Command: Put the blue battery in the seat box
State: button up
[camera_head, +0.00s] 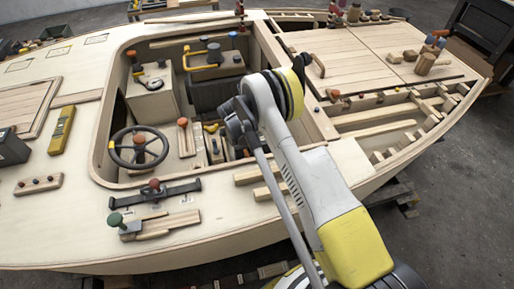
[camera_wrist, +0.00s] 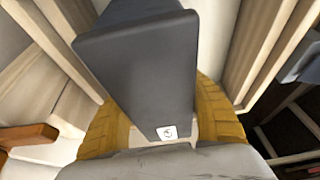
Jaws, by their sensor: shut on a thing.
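My gripper (camera_wrist: 160,122) shows its yellow fingers on both sides of a dark slate-grey block (camera_wrist: 140,60) with a small white label, and is shut on it. The block may be the blue battery; its colour looks more grey than blue here. In the head view my arm reaches over the open cockpit, and its grey wrist hides the gripper and most of what it holds. I cannot tell for certain which compartment is the seat box. Pale wooden walls and slats lie around the block in the wrist view.
In the cockpit are a steering wheel (camera_head: 138,147), a pale console box (camera_head: 152,97) and a yellow-handled part (camera_head: 203,57). A dark box (camera_head: 12,148) and a yellow tool (camera_head: 61,130) lie on the left deck. Open ribbed bays (camera_head: 375,118) lie right of my arm.

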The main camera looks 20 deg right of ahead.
jog(key=o, duration=1.1)
jog(key=p+v, duration=0.4)
jog(key=v, duration=0.8)
jog(key=s+d+r+n+t+y, duration=0.15)
jog(key=s+r+n, duration=0.3)
jog(key=r, duration=0.85)
jog(key=s+d+r+n+t+y, duration=0.15)
jog(key=s+r+n, duration=0.3)
jog(key=r, duration=0.95)
jog(key=s+r+n+t, duration=0.2)
jog(key=s+r+n, duration=0.1)
jog(key=s, duration=0.8)
jog(key=s+d+r+n+t+y, duration=0.1)
jog(key=s+n, duration=0.5)
jog(key=s, duration=0.6)
notch_tip(320, 180, up, 2)
jog(key=shift+d+r+t, duration=0.1)
jog(key=shift+d+t, duration=0.15)
jog(key=shift+t, duration=0.35)
